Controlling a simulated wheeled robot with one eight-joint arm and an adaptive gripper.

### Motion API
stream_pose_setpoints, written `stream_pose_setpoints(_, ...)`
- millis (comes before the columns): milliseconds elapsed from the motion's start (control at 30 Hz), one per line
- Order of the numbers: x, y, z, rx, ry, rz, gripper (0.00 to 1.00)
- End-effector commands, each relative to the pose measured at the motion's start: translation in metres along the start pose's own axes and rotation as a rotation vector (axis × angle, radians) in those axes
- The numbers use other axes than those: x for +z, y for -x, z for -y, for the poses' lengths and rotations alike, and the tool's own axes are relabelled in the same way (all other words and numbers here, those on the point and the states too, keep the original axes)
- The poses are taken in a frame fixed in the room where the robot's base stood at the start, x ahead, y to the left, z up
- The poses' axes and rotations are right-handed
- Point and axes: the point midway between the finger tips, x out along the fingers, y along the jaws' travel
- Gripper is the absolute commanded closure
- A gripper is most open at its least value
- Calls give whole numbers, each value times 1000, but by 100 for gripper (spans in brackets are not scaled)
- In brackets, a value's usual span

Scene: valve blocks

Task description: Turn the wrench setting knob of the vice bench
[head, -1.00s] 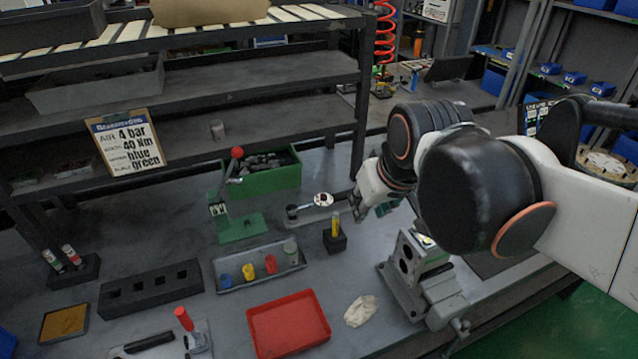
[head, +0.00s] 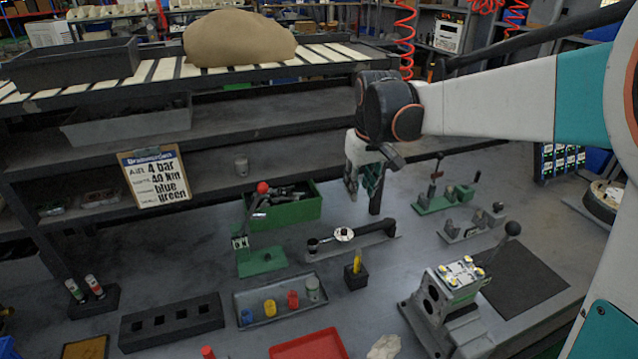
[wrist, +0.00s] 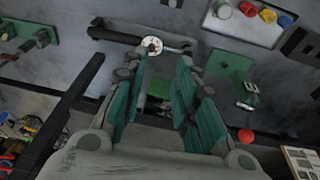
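The wrench (head: 378,232) lies on the bench, a dark bar with a round white dial (head: 343,234) that looks like its setting knob. A short dark post (head: 313,244) stands at its left end. My gripper (head: 364,196) hangs above and behind the wrench, pointing down, apart from it. In the wrist view my gripper (wrist: 163,62) has its two green-padded fingers spread with nothing between them. The white dial (wrist: 152,45) shows just beyond the fingertips, and the wrench's dark handle (wrist: 115,35) runs to the left.
A green bin (head: 290,212) and a green stand with a red-ball lever (head: 262,262) are left of the wrench. In front are a black block with a yellow piece (head: 356,275) and a parts tray (head: 240,307). A shelf (head: 260,145) rises behind.

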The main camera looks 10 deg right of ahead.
Motion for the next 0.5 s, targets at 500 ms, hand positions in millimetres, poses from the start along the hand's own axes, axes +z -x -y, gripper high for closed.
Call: stream_pose_setpoints(500, -85, -104, -16, -43, 86, 180, 73)
